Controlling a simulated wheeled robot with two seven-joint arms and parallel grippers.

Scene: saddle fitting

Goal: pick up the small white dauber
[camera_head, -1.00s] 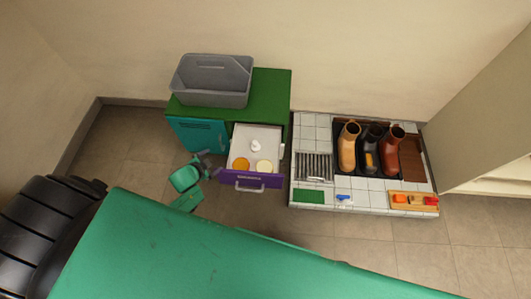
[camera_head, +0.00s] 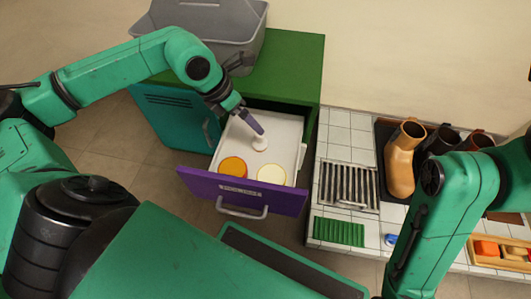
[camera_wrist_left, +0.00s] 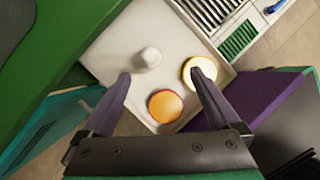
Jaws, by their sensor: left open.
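The small white dauber (camera_head: 260,144) stands in the open drawer (camera_head: 292,128), toward its back, with a round base and a knob on top. It also shows in the left wrist view (camera_wrist_left: 149,57). My left gripper (camera_head: 258,128) reaches down into the drawer above the dauber. In the left wrist view the gripper's two purple fingers (camera_wrist_left: 159,77) are spread apart and empty, with the dauber just beyond the left-hand fingertip. In the head view the fingers partly overlap the dauber's top, and contact cannot be told. My right gripper is out of view.
An orange-topped tin (camera_head: 233,167) and a cream-topped tin (camera_head: 271,174) stand in the drawer's front. The drawer has a purple front (camera_head: 290,201). A grey caddy (camera_head: 232,50) sits on the green cabinet top (camera_head: 300,62). Boots (camera_head: 402,160) stand on the tiled bench at right.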

